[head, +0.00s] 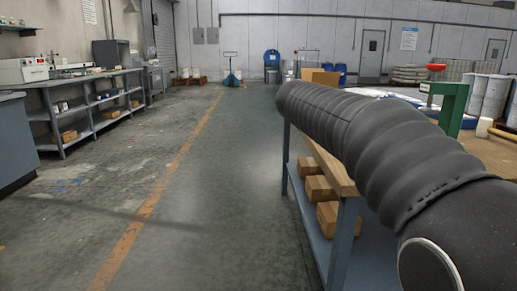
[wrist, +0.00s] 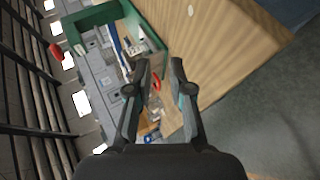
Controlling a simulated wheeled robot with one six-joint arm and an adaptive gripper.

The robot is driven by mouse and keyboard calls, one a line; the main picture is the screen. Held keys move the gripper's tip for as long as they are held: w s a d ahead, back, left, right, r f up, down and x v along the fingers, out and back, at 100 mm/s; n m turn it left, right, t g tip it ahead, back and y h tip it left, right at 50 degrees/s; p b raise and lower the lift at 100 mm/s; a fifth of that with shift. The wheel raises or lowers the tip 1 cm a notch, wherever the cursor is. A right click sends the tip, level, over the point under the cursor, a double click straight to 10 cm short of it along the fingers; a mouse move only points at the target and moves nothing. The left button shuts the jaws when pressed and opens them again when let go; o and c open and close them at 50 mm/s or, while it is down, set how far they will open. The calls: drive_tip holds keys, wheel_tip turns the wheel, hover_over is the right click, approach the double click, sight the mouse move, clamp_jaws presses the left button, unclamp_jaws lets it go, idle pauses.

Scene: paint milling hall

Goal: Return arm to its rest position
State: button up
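My arm, in a dark ribbed sleeve, reaches from the lower right over a workbench in the head view. My gripper is hidden in that view. In the wrist view my gripper (wrist: 161,65) has its two fingers apart, with nothing held between them. Beyond the fingertips are the bench's wooden top (wrist: 225,40) and a green frame (wrist: 150,30). Small items lie near the frame, too small to name surely.
The workbench (head: 332,165) stands at the right, with cardboard boxes (head: 320,189) on its lower shelf. A shelved bench (head: 80,105) lines the left wall. The middle floor is clear.

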drive_tip(key=s+a+f+m+y, duration=0.2)
drive_tip(key=s+a+f+y, duration=0.2)
drive_tip(key=s+f, duration=0.8)
drive_tip(key=s+a+f+m+y+b, duration=0.1)
drive_tip(key=s+a+f+y, duration=0.3)
drive_tip(key=s+f, duration=0.7)
drive_tip(key=s+m+y, duration=0.1)
drive_tip(key=s+y, duration=0.1)
drive_tip(key=s, duration=0.7)
drive_tip(key=shift+a+f+g+y, duration=0.15)
drive_tip(key=shift+f+g+y, duration=0.15)
drive_tip(key=shift+f, duration=0.1)
